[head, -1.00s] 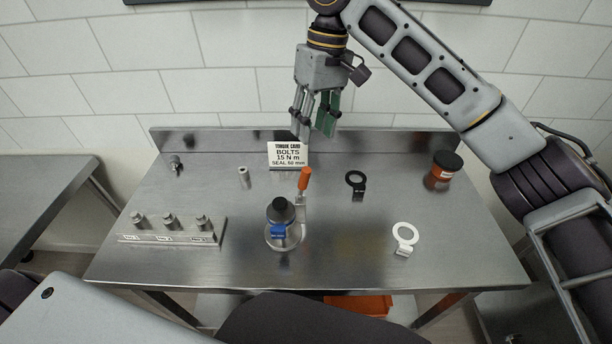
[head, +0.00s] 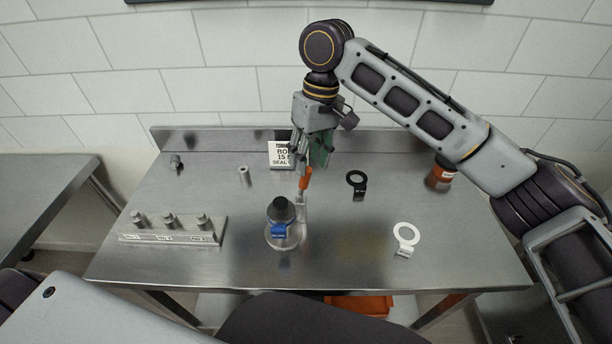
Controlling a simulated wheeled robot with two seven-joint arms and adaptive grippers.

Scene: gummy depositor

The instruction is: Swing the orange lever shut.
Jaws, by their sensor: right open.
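The orange lever (head: 306,177) stands upright at the right side of a round metal fixture (head: 284,240) in the middle of the steel table. A black knob-like part (head: 281,210) and a blue block (head: 278,231) are on the fixture. My right gripper (head: 309,172) points down just behind and above the lever's top, with its fingers apart and nothing seen between them. The fingers overlap the lever's tip in the picture; I cannot tell whether they touch it. My left gripper is not in view.
A white sign (head: 281,154), partly covered by my right gripper, stands behind the lever. A metal rack (head: 174,232) with pegs sits left.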

